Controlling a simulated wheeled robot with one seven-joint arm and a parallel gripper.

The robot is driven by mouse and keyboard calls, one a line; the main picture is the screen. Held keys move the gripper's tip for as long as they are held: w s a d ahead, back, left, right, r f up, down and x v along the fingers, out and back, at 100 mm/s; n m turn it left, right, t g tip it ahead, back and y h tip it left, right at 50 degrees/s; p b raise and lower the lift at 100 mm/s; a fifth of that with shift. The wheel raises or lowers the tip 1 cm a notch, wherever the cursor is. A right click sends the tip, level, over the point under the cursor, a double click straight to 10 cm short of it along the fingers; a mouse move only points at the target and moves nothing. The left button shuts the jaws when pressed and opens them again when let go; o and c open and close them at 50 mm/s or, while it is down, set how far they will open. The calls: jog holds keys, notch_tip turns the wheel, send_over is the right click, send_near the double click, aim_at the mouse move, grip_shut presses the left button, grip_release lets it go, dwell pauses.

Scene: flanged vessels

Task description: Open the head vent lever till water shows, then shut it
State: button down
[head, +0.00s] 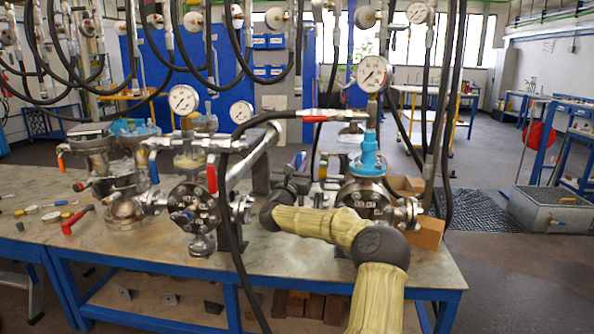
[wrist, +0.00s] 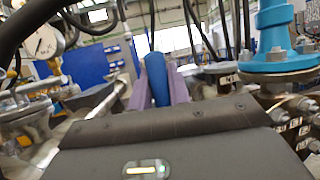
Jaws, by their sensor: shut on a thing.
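My gripper (wrist: 157,82) has two pale purple fingers, closed on a blue lever handle (wrist: 157,72) that stands up between them in the wrist view. In the head view my gripper (head: 299,160) is small, behind my bent arm and among the vessels. The lever's pivot and outlet are hidden behind my gripper's body, and I see no water. A vessel with a light-blue neck (head: 369,160) and a round gauge (head: 372,73) stands right of my gripper; its blue neck also fills the wrist view's upper right (wrist: 277,35).
Other flanged vessels (head: 195,208) and a red-handled tool (head: 78,220) stand or lie on the workbench (head: 110,262). Black hoses (head: 229,220) hang in front and overhead, close to my arm. A brown block (head: 428,233) sits at the bench's right end.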

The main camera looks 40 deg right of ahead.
jog(key=shift+d+f, duration=0.1)
jog(key=shift+f, duration=0.1)
jog(key=c, duration=1.3)
grip_release()
jog(key=shift+r, duration=0.1)
jog(key=b+v, duration=0.1)
jog(key=v, duration=1.6)
jog(key=shift+s+b, duration=0.1)
jog(key=shift+b, duration=0.2)
